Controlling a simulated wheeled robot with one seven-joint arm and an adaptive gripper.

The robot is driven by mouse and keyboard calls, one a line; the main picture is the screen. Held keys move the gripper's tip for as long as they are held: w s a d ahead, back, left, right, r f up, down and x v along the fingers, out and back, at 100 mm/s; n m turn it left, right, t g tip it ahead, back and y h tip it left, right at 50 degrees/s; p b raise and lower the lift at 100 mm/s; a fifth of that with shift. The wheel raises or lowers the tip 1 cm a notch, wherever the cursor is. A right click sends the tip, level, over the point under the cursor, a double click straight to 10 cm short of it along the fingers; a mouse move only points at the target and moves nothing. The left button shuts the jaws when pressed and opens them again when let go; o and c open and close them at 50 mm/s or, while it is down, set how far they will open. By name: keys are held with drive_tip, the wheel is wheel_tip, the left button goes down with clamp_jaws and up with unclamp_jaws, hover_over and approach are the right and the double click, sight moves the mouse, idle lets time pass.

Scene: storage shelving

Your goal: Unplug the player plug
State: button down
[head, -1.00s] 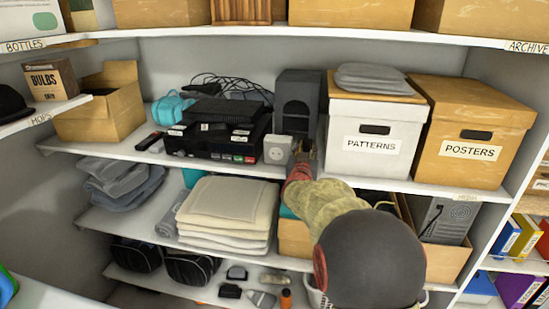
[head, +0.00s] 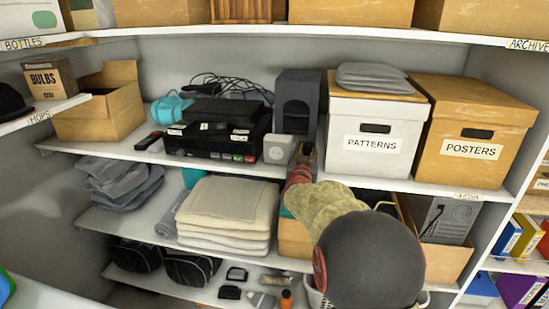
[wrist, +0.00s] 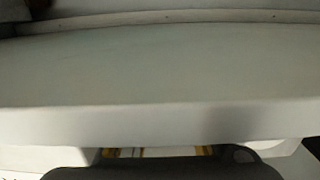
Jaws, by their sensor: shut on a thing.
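The player, a black device (head: 215,140) with small white labels, sits on the middle shelf with a flatter black box on top. A white socket block (head: 277,149) with a round face stands to its right. My gripper (head: 305,156) is just right of the block at the shelf's front edge, in front of a dark speaker-like box (head: 297,103). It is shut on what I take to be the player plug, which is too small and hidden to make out. The wrist view shows mostly pale shelf board, with no plug visible.
The PATTERNS box (head: 374,138) stands close on the right of my gripper, with the POSTERS box (head: 468,148) beyond. Loose black cables (head: 228,86) lie behind the player. Folded cream cloths (head: 228,205) lie on the shelf below. The shelf edge (wrist: 160,122) crosses the wrist view.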

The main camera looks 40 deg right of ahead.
drive_tip(key=shift+f, duration=0.3)
drive_tip(key=c, duration=1.4)
unclamp_jaws()
drive_tip(key=v, duration=1.2)
